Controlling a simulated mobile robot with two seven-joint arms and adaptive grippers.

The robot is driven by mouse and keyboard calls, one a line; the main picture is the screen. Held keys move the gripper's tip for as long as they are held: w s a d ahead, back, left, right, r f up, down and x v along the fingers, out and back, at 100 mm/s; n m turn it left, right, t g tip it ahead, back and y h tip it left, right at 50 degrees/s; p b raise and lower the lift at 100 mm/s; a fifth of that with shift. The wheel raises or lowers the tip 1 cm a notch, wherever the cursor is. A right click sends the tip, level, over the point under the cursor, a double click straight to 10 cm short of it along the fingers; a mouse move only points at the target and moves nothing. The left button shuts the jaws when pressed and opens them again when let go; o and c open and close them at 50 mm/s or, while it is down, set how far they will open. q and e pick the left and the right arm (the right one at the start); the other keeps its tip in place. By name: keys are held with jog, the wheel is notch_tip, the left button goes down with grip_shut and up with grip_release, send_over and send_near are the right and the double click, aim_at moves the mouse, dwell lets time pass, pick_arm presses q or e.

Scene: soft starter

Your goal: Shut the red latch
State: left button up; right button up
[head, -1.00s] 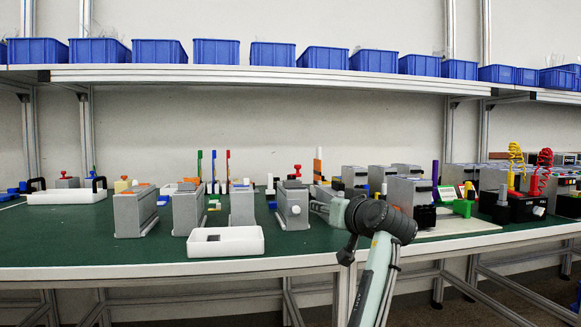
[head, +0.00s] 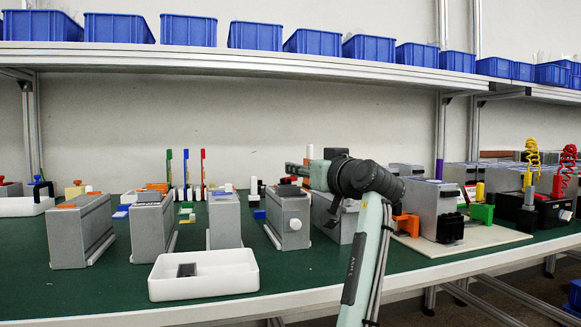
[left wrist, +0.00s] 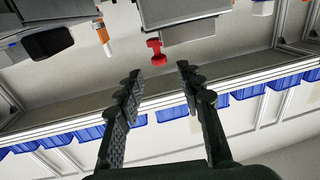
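A small red knob-like piece, the red latch (left wrist: 156,51), stands out from a grey box (left wrist: 182,14) in the left wrist view, where the scene appears upside down. My left gripper (left wrist: 160,72) is open and empty. Its two dark fingertips lie either side of the line to the red piece, a little short of it and seemingly not touching. In the head view the left gripper (head: 292,170) is over the grey box with a white knob (head: 289,215). There the gripper and wrist hide most of the red piece. My right gripper is not in view.
Several other grey boxes (head: 223,222) stand in a row to the left. A white tray (head: 215,284) with a dark piece lies in front. Blue bins (head: 313,42) line the shelf above.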

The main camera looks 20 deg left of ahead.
pick_arm(q)
jog(key=x, duration=0.6)
jog(key=shift+c, duration=0.4)
grip_shut()
